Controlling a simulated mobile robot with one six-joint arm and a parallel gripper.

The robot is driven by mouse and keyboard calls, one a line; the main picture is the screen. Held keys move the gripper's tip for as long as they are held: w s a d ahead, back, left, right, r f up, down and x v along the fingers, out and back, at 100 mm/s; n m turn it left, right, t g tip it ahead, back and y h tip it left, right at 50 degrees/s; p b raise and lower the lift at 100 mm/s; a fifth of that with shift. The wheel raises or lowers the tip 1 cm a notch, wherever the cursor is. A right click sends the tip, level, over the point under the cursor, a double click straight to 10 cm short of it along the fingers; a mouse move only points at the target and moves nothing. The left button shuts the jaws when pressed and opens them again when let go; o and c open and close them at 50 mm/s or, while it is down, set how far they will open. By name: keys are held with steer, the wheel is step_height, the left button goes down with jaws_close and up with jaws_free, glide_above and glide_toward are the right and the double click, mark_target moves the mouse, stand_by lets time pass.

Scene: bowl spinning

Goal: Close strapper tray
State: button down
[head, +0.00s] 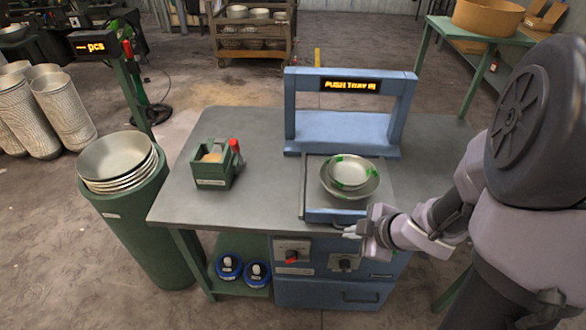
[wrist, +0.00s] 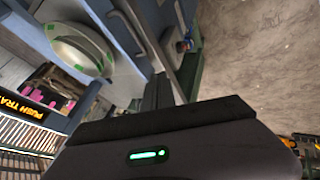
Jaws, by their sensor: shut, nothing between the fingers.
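The strapper is a blue frame (head: 346,128) on the table, and its display (head: 350,86) reads "PUSH TRAY IN". Its tray (head: 318,180) is slid out toward the front, with a blue front edge (head: 334,215). A stack of metal bowls (head: 349,180) with green strap pieces sits on the tray, and it also shows in the wrist view (wrist: 80,52). My gripper (head: 350,232) is shut and empty, just in front of the tray's front edge, toward its right. I cannot tell whether it touches the tray. My dark fingers (wrist: 158,92) also show in the wrist view.
A green box (head: 212,170) with a red-topped item stands on the table's left part. A green bin (head: 127,215) with stacked bowls (head: 118,160) is left of the table. A blue cabinet with knobs (head: 340,285) is below the tray. The tabletop between box and tray is clear.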

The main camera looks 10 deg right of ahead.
mark_target(334, 222)
steer(key=w+f+b, duration=0.2)
steer(key=w, duration=0.1)
steer(key=w+f+b, duration=0.2)
steer(key=w+f, duration=0.1)
steer(key=w+f+b, duration=0.3)
steer(key=shift+w+a+f, duration=0.1)
steer(key=shift+w+a, duration=0.2)
steer(key=shift+w+d, duration=0.1)
steer(key=shift+w, duration=0.2)
